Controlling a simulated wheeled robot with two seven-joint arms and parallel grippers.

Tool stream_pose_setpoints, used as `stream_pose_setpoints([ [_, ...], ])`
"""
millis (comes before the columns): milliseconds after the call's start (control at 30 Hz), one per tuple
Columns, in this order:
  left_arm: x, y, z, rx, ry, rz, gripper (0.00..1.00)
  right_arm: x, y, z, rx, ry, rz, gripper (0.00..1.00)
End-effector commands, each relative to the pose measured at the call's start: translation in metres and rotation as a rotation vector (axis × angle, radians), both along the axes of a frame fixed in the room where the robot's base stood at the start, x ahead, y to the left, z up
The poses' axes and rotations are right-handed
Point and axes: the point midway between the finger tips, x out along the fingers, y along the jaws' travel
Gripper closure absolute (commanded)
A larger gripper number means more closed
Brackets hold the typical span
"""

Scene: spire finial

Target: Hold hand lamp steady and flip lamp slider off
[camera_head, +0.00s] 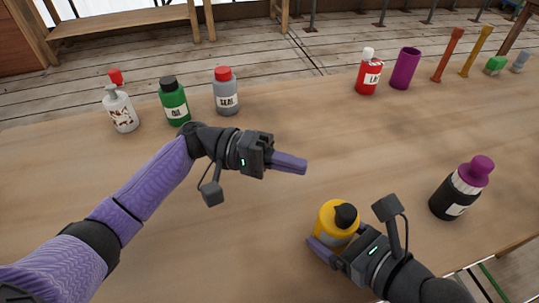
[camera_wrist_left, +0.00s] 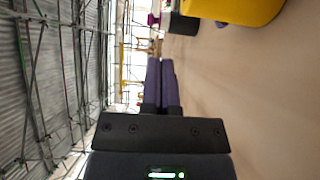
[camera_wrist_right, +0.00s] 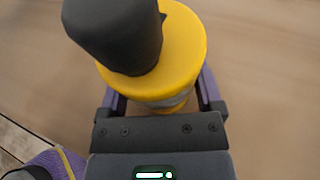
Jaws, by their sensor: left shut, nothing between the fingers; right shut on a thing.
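The hand lamp (camera_head: 337,218) is a yellow, roughly round body with a dark grey part on top, upright near the table's front edge. My right gripper (camera_head: 327,250) is shut on it, its purple fingers on either side; the lamp also fills the top of the right wrist view (camera_wrist_right: 182,65). A slider cannot be made out. My left gripper (camera_head: 304,166) is shut and empty, above the table and behind the lamp, its fingers pointing right. In the left wrist view its fingers (camera_wrist_left: 159,62) are together, with a yellow edge (camera_wrist_left: 235,8), likely the lamp, at the top right.
A black bottle with a purple cap (camera_head: 461,188) stands right of the lamp. A white spray bottle (camera_head: 120,108), green bottle (camera_head: 174,101) and grey bottle (camera_head: 226,95) stand at the back left. A red bottle (camera_head: 369,75) and purple cup (camera_head: 405,68) stand at the back right. The table's middle is clear.

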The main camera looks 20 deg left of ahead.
Motion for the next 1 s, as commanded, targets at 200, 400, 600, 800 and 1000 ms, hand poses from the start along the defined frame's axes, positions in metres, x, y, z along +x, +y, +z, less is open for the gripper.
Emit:
stream_pose_setpoints([
  [200, -0.001, 0.035, 0.0, 0.0, 0.001, 0.001, 1.0, 0.0, 0.0, 0.0, 0.001, -0.001, 0.0, 0.84],
  [400, -0.002, 0.043, 0.0, 0.0, -0.001, -0.001, 1.0, 0.0, 0.0, 0.0, 0.001, -0.001, 0.0, 0.84],
  [600, -0.002, 0.043, 0.0, -0.001, -0.001, -0.001, 1.0, 0.0, 0.0, 0.0, 0.001, -0.001, 0.0, 0.84],
  [800, -0.002, 0.042, 0.0, -0.001, -0.001, 0.0, 1.0, 0.0, 0.0, 0.0, 0.001, -0.001, 0.0, 0.0],
  [1000, -0.002, 0.042, 0.0, -0.001, -0.001, 0.0, 1.0, -0.001, -0.001, 0.001, 0.0, 0.0, -0.001, 0.0],
])
